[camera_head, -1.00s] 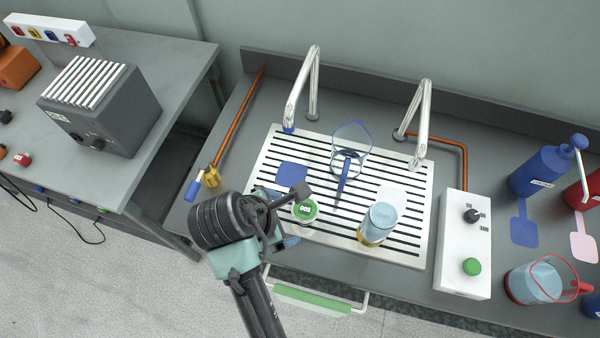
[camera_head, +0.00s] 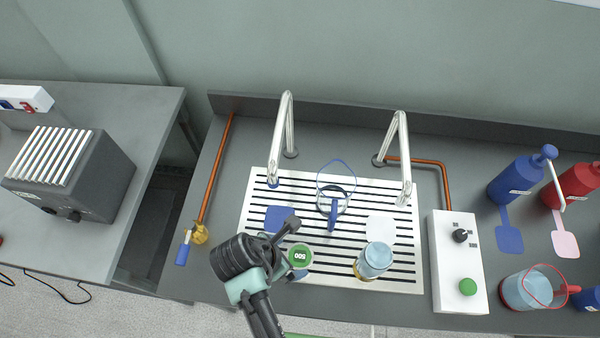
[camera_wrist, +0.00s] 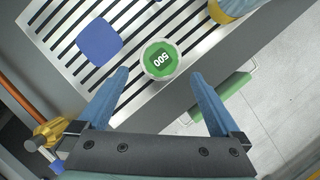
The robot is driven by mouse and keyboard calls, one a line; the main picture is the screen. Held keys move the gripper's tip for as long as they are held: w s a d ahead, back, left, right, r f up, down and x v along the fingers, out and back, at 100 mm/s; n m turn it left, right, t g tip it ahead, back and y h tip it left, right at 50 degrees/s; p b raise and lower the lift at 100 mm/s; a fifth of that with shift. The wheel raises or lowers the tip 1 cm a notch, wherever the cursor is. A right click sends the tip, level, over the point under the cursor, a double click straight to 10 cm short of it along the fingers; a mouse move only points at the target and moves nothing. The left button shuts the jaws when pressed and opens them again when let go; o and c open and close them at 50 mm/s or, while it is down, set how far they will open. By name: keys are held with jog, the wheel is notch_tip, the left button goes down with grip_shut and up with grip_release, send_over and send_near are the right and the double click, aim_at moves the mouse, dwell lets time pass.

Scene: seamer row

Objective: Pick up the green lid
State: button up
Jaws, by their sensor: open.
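The green lid (camera_head: 300,255) is round with a white "500" label and sits on top of a small pale container at the front edge of the slatted drain tray. In the wrist view the green lid (camera_wrist: 160,61) lies just beyond my fingertips, centred a little left of the middle between them. My gripper (camera_wrist: 160,75) is open and empty, with one blue finger on each side. In the head view my gripper (camera_head: 292,245) is close beside the lid, and my wrist hides part of its fingers.
The slatted tray (camera_head: 262,180) also holds a blue-handled jug (camera_head: 335,205), a blue square (camera_head: 280,218) and a clear yellow-based container (camera_head: 374,260). Two metal spouts (camera_head: 283,135) rise behind. A white control box (camera_head: 447,255) stands right. A brass valve (camera_head: 199,234) is at left.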

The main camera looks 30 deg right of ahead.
aim_at(300, 256)
jog(key=shift+x, duration=2.3)
jog(key=shift+d+r, duration=0.1)
jog(key=c, duration=1.1)
